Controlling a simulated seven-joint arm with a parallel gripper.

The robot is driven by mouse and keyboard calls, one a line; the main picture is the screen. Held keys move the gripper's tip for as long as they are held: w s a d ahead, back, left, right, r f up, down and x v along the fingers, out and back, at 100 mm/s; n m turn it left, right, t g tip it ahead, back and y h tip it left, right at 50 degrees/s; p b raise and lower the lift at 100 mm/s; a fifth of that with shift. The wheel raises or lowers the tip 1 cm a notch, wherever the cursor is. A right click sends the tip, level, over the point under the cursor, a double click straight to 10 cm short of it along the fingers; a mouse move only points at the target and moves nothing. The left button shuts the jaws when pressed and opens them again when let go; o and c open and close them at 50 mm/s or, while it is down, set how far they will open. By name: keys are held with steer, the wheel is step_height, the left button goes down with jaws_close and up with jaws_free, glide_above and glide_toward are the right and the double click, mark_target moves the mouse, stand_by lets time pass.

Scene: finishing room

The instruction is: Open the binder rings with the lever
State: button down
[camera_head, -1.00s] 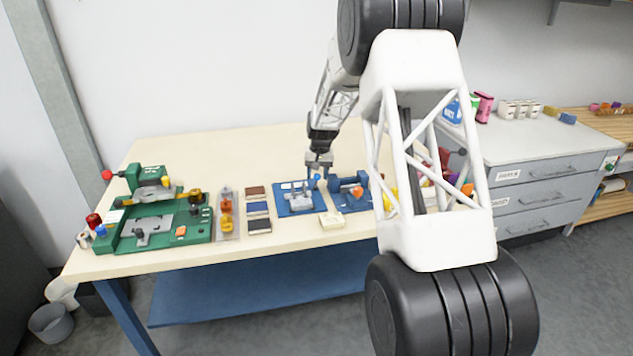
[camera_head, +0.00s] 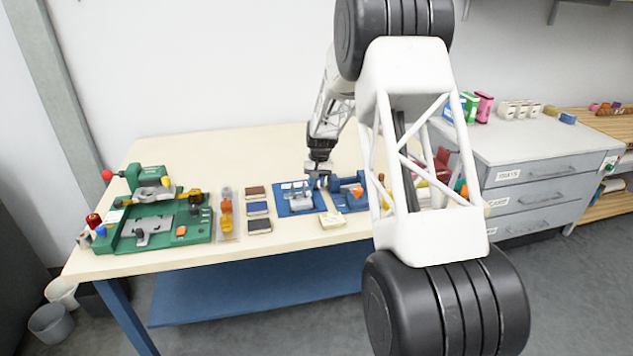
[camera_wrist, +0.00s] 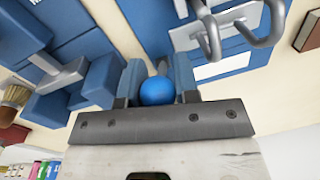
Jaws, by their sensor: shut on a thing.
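The binder mechanism (camera_head: 300,198) sits on a blue base plate on the table, in front of my gripper (camera_head: 318,176). In the wrist view its grey metal rings (camera_wrist: 211,38) show at the upper right. The lever's shaft is mostly hidden behind the knob and fingers. In the head view the knob is too small and covered to make out.
A blue fixture (camera_head: 350,192) with an orange part stands just right of the binder. A cream block (camera_head: 332,220) lies in front. Swatches (camera_head: 258,208) and a green machine (camera_head: 160,215) are to the left. The table's back left (camera_head: 215,155) is clear.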

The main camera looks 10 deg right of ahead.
steer(key=shift+w+g, duration=0.15)
steer(key=shift+g, duration=0.15)
steer(key=shift+w+r+g, duration=0.15)
steer(key=shift+w+g, duration=0.35)
steer(key=shift+g, duration=0.4)
steer(key=shift+w+r+g, duration=0.1)
steer(key=shift+w+g, duration=0.35)
steer(key=shift+g, duration=0.45)
steer(key=g, duration=0.2)
steer(key=w+g, duration=0.1)
steer(key=shift+w+f+g, duration=0.1)
steer(key=shift+w+g, duration=0.2)
steer(key=shift+g, duration=0.1)
steer(key=shift+w+f+g, duration=0.1)
steer(key=shift+w+g, duration=0.35)
steer(key=shift+g, duration=0.55)
steer(key=c, duration=1)
jaws_free()
steer(key=shift+o, duration=0.2)
steer(key=v, duration=0.7)
steer(key=shift+w, duration=0.35)
